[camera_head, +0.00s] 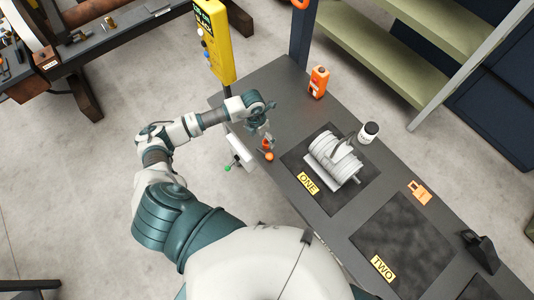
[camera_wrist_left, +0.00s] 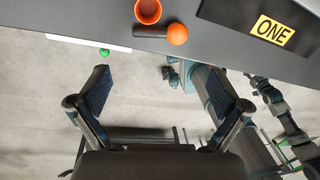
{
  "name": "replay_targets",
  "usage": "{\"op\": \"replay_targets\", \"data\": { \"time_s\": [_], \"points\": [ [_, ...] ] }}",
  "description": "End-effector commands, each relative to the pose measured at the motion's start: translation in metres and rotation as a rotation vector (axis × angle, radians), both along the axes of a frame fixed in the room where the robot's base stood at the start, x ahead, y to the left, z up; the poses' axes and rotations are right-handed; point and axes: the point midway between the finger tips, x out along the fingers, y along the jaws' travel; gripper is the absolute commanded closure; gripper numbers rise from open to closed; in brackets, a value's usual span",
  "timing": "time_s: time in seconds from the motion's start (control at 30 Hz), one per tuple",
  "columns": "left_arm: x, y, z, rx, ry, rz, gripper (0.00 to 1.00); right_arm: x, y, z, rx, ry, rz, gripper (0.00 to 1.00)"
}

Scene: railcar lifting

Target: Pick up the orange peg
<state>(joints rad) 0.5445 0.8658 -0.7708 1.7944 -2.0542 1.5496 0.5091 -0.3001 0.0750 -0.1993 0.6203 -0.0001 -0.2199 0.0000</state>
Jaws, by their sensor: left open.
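The orange peg appears to be the piece with a round orange end (camera_wrist_left: 177,34) and a dark shaft, lying near the table edge in the left wrist view. Its orange end also shows in the head view (camera_head: 270,156), just below my left gripper (camera_head: 264,138). An orange cup-like piece (camera_wrist_left: 148,11) is close beside the shaft. In the left wrist view my left gripper (camera_wrist_left: 156,90) is open, with nothing between its fingers. The peg is ahead of the fingertips, apart from them.
The grey table (camera_head: 284,90) holds a dark mat marked ONE (camera_head: 308,183) with a ribbed grey cylinder (camera_head: 333,158), and a mat marked TWO (camera_head: 383,268). A yellow panel (camera_head: 213,45) rises at the far left corner.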

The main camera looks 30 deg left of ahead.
Motion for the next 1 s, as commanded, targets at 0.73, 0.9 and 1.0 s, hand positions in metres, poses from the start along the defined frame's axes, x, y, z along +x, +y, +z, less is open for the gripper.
{"op": "replay_targets", "data": {
  "time_s": [0.73,0.9,1.0],
  "points": [
    [-0.002,-0.014,-0.100,-0.005,0.001,-0.001,0.00,0.001,-0.004,0.016,-0.004,-0.001,0.003,0.60],
    [-0.002,-0.014,-0.103,-0.004,-0.001,-0.002,0.00,0.001,-0.004,0.016,-0.005,-0.001,0.003,0.60],
    [-0.002,-0.013,-0.103,-0.004,-0.001,-0.002,0.05,0.001,-0.004,0.016,-0.005,-0.001,0.003,0.60]
  ]
}}
